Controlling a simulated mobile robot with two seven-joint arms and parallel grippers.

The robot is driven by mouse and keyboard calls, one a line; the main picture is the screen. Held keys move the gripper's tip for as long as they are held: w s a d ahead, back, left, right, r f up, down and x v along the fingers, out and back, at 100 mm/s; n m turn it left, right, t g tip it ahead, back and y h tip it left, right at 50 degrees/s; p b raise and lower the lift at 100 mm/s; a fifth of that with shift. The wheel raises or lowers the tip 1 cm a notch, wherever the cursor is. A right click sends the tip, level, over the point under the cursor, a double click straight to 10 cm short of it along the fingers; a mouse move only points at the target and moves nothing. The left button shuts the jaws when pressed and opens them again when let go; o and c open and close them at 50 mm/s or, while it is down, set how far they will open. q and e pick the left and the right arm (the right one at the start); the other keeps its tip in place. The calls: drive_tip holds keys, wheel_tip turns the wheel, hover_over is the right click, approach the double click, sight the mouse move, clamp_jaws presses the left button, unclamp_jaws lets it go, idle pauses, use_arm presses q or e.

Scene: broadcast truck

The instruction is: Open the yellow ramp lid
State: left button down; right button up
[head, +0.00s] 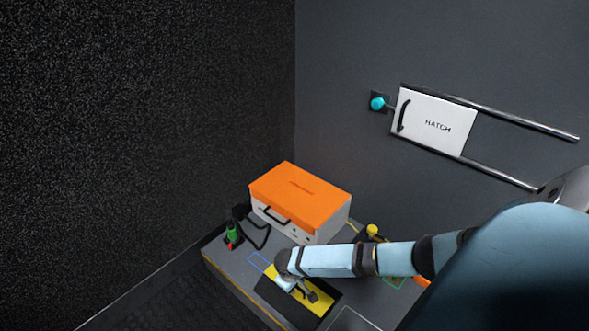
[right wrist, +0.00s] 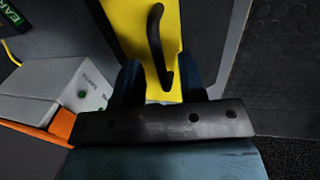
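The yellow ramp lid (head: 322,301) lies in a dark surround on the grey bench top, partly hidden by my right arm. In the right wrist view the lid (right wrist: 134,30) fills the upper middle and carries a curved black handle (right wrist: 155,32). My right gripper (head: 309,294) is over the lid. In the right wrist view its two dark fingers (right wrist: 164,78) are spread apart, with the lower end of the handle between them in the picture. I cannot tell whether they touch the handle or lid. The lid looks flat and closed. My left gripper is not in view.
An orange-topped grey case (head: 300,189) stands just behind the lid. A green item (head: 232,233) with a black cable is at the bench's left. A yellow knob (head: 372,230) is to the right. A white hatch (head: 432,124) between rails and a teal knob (head: 377,103) are on the wall.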

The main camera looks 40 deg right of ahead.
clamp_jaws()
drive_tip(key=shift+d, duration=0.1)
idle(0.3)
